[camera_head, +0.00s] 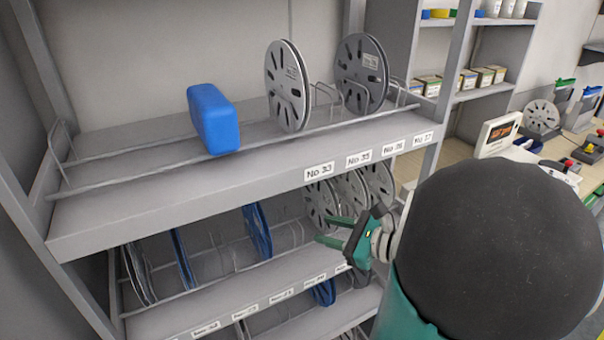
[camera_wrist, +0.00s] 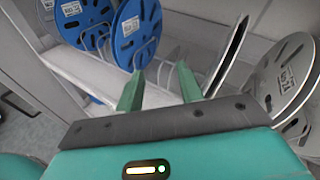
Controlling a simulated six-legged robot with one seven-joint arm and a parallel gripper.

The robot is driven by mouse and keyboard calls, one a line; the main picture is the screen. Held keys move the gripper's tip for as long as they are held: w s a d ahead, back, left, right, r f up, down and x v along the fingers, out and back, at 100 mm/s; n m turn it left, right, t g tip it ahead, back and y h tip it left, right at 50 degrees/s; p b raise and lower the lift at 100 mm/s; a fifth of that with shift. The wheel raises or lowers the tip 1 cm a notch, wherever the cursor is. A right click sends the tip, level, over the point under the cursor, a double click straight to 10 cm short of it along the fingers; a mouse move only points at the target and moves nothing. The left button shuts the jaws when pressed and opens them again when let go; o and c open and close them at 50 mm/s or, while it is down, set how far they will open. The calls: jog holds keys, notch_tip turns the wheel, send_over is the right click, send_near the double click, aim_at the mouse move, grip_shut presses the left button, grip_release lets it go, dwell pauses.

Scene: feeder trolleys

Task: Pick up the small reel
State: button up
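Two grey slotted reels stand upright on the top shelf in the head view, the left one (camera_head: 288,87) and the right one (camera_head: 361,73); I cannot tell which reel is the small one. More grey reels (camera_head: 350,190) and a blue reel (camera_head: 257,231) stand on the shelf below. My gripper (camera_head: 332,231) is open and empty in front of the lower grey reels. In the wrist view its fingers (camera_wrist: 160,88) are apart with nothing between them. A blue reel (camera_wrist: 137,35) is beyond the left finger, and a grey reel (camera_wrist: 284,76) is at right.
A blue block (camera_head: 213,118) sits at the front rail of the top shelf (camera_head: 120,207). Wire dividers and numbered labels line the shelves. Another rack with small boxes (camera_head: 467,81) stands behind at right.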

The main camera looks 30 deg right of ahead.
jog(key=s+d+f+m+t+h, duration=0.1)
jog(key=s+d+m+t+h, duration=0.15)
jog(key=d+m+h, duration=0.35)
jog(key=s+d+f+m+t+h, duration=0.1)
jog(key=s+d+m+h, duration=0.15)
jog(key=d, duration=0.55)
send_near(351, 187)
jog(key=shift+w+d+f+m+y, duration=0.1)
jog(key=shift+w+d+m+y, duration=0.15)
jog(key=shift+w, duration=0.35)
jog(key=shift+w+d+f+m+y, duration=0.1)
jog(key=shift+w+d, duration=0.25)
jog(key=shift+w, duration=0.2)
jog(key=w, duration=0.5)
jog(key=shift+w+d, duration=0.3)
jog(key=shift+d, duration=0.05)
jog(key=shift+c, duration=0.5)
grip_shut()
